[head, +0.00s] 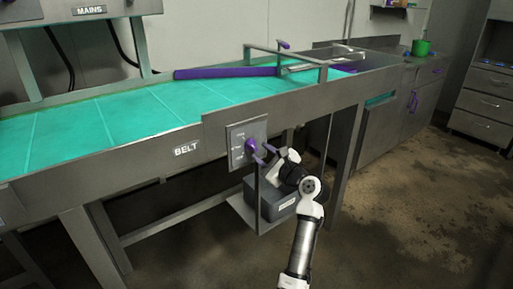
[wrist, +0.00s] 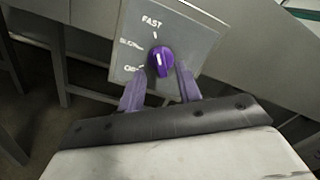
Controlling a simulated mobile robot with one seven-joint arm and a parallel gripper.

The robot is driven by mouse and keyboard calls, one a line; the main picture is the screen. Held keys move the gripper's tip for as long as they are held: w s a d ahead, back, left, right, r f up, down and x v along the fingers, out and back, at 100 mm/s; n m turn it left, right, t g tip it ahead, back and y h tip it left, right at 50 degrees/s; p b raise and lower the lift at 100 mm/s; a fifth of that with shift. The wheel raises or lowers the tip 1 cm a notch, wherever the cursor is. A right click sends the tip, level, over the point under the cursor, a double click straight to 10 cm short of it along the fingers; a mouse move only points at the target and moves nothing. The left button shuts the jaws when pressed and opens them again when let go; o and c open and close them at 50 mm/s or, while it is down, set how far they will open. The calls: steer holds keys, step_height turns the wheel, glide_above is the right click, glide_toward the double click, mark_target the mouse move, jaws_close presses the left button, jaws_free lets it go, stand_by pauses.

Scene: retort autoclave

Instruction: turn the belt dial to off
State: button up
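The belt dial (head: 250,145) is a purple knob on a grey plate on the front side of the belt table, right of the BELT label. In the wrist view the dial (wrist: 162,62) has a white mark that points up, roughly toward FAST. SLOW and OFF are printed to its left, OFF lowest. My gripper (wrist: 160,70) has its two purple fingers spread, one at each lower side of the dial, with slight gaps seeming to remain. Whether they touch it cannot be told. In the head view my gripper (head: 264,152) is right at the plate.
The belt table (head: 90,172) with a turquoise belt (head: 120,112) runs above the dial. A grey box (head: 272,200) sits on a low shelf beneath, behind my arm. A MAINS label (head: 89,10) is at upper left. The floor at right is clear.

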mark_target(254, 147)
steer(key=shift+x, duration=1.95)
jaws_close()
